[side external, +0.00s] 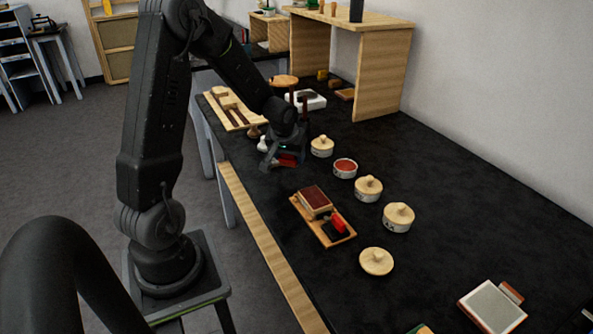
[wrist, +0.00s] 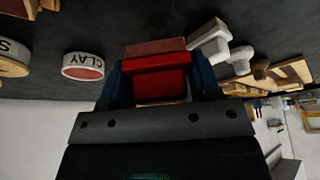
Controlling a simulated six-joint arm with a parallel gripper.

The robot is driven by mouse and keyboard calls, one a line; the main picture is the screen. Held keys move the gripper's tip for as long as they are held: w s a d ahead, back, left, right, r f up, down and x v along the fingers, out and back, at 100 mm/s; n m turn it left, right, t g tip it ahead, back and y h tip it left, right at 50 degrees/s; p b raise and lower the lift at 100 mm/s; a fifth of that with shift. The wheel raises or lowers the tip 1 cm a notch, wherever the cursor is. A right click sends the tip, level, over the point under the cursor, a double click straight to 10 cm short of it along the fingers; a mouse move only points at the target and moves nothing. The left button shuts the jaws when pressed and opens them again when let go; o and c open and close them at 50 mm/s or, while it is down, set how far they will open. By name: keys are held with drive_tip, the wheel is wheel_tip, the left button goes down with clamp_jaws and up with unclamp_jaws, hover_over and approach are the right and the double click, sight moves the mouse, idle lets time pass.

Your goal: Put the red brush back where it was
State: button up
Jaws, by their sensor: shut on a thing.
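My gripper (side external: 284,160) is low over the far half of the dark table in the side view. In the wrist view its blue fingers (wrist: 159,80) are shut on a red block, which I take for the red brush (wrist: 157,82), with a duller brownish-red edge beyond it. The brush also shows beneath my gripper in the side view (side external: 288,160). I cannot tell whether it touches the table. A wooden tray (side external: 300,210), nearer the camera, holds a dark red block (side external: 313,197) and a smaller red-and-black piece (side external: 338,224).
An open white dish labelled CLAY (wrist: 83,67), red inside, stands to the right of my gripper (side external: 345,168). Lidded jars (side external: 368,189) line the table, with a loose lid (side external: 376,262) nearer. White pieces (wrist: 218,45) stand close beside my gripper. Bare table lies between gripper and tray.

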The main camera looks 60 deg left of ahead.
sight(296, 178)
drive_tip(key=shift+w+d+f, duration=0.45)
drive_tip(key=shift+w+f, duration=0.1)
drive_tip(key=shift+w, duration=0.2)
drive_tip(key=shift+w+f, duration=0.1)
drive_tip(key=shift+f, duration=1.95)
drive_tip(key=shift+f, duration=0.15)
drive_tip(key=o, duration=0.9)
